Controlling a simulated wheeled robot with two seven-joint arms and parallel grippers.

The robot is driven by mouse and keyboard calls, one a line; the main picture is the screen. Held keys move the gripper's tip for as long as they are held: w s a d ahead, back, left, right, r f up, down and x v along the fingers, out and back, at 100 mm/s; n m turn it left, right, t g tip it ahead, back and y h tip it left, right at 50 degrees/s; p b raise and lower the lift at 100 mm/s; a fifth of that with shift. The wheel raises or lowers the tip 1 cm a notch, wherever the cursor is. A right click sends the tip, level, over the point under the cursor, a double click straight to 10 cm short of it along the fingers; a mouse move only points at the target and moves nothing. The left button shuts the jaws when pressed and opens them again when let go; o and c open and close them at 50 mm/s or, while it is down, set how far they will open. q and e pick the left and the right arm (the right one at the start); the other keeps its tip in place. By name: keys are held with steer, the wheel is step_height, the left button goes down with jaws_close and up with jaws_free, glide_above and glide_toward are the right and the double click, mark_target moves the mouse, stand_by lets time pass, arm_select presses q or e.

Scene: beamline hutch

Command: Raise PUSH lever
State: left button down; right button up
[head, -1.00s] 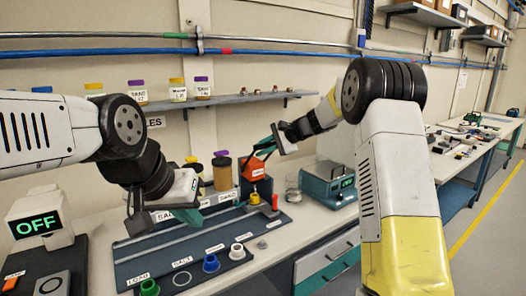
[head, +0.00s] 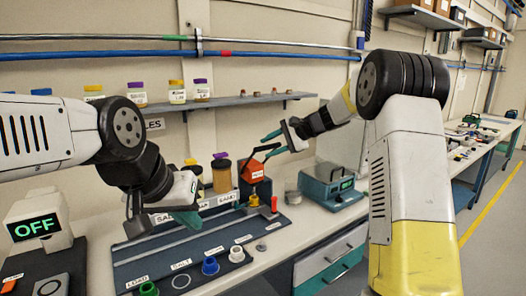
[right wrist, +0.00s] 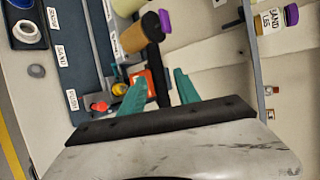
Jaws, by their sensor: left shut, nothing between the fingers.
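A red handle (head: 274,203) stands at the right end of the dark blue board (head: 180,252). It also shows in the right wrist view (right wrist: 100,107), near a label reading PUSH (right wrist: 71,99). Behind it is an orange-headed device (head: 251,170) with a dark arm sloping up to the right; it also shows in the right wrist view (right wrist: 147,88), partly hidden by a finger. My right gripper (head: 268,146) is open and empty, its teal fingers above and around the level of the dark arm. I cannot tell whether they touch it. My left gripper (head: 188,220) is shut and empty above the board.
A teal instrument (head: 332,187) stands right of the device. Jars (head: 221,175) stand behind the board. Coloured rings (head: 210,265) lie along its front. A shelf (head: 230,101) with bottles runs above. A display reading OFF (head: 35,224) is at the left.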

steer(key=shift+v, duration=1.65)
steer(key=shift+s+r, duration=0.2)
steer(key=shift+s, duration=0.1)
steer(key=s+d+f+n+h, duration=0.1)
steer(key=s+d+n+h, duration=0.1)
steer(key=s, duration=1.1)
steer(key=s+d+f+n+h, duration=0.1)
steer(key=s+d+n+h, duration=0.2)
steer(key=s, duration=1)
steer(key=s+d+f+n+h, duration=0.1)
steer(key=s+d+n+h, duration=0.2)
steer(key=s, duration=1)
steer(key=d+n, duration=0.1)
steer(key=d, duration=0.1)
steer(key=shift+d, duration=0.25)
